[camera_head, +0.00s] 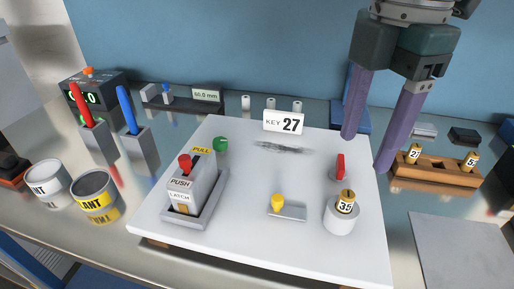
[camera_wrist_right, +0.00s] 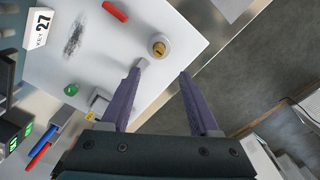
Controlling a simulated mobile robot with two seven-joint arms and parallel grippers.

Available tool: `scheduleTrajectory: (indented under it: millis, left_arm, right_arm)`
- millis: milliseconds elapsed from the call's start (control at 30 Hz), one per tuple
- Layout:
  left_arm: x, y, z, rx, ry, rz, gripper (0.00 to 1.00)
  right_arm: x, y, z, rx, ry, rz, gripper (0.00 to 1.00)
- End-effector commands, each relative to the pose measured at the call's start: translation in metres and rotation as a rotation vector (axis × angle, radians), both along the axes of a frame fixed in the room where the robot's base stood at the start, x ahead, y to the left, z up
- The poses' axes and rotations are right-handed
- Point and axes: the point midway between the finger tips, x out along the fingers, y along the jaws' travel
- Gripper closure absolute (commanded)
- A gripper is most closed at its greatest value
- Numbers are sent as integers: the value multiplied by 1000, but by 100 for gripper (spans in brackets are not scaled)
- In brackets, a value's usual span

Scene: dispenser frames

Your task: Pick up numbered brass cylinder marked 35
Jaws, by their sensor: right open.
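The brass cylinder marked 35 (camera_head: 346,202) stands upright in a round grey holder (camera_head: 341,218) at the front right of the white board. In the right wrist view the cylinder (camera_wrist_right: 159,48) shows from above, beyond the fingertips. My right gripper (camera_head: 365,152) is open and empty, above the right part of the board, behind and above the cylinder in the head view. Its two purple fingers also show in the right wrist view (camera_wrist_right: 160,72), apart with nothing between them. My left gripper is not in view.
The white board (camera_head: 250,225) bears a KEY 27 sign (camera_head: 283,122), a red peg (camera_head: 340,167), a yellow knob (camera_head: 278,202), a green knob (camera_head: 221,144) and a push-pull latch block (camera_head: 194,182). A wooden rack (camera_head: 436,170) with other numbered cylinders stands right. Cans (camera_head: 94,195) stand left.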

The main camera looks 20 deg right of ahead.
Motion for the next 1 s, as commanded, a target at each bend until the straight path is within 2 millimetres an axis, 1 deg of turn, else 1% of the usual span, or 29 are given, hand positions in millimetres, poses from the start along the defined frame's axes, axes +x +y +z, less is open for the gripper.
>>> scheduleTrajectory:
  millis: [33,133,300,467,733,833,1000]
  left_arm:
    - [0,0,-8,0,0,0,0]
    - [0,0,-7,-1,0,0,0]
    - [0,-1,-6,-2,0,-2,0]
    - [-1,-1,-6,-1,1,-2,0]
    - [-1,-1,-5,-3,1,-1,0]
    - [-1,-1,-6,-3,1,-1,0]
    - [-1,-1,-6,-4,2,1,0]
  right_arm:
    - [1,-3,-6,-4,3,2,38]
    - [1,-6,-14,-6,11,4,38]
    - [1,-5,-38,-5,9,5,38]
    - [1,-5,-52,-5,8,4,38]
    - [2,-5,-92,-5,8,4,38]
    - [2,-5,-99,-5,6,5,38]
    - [2,-5,-100,-5,4,6,38]
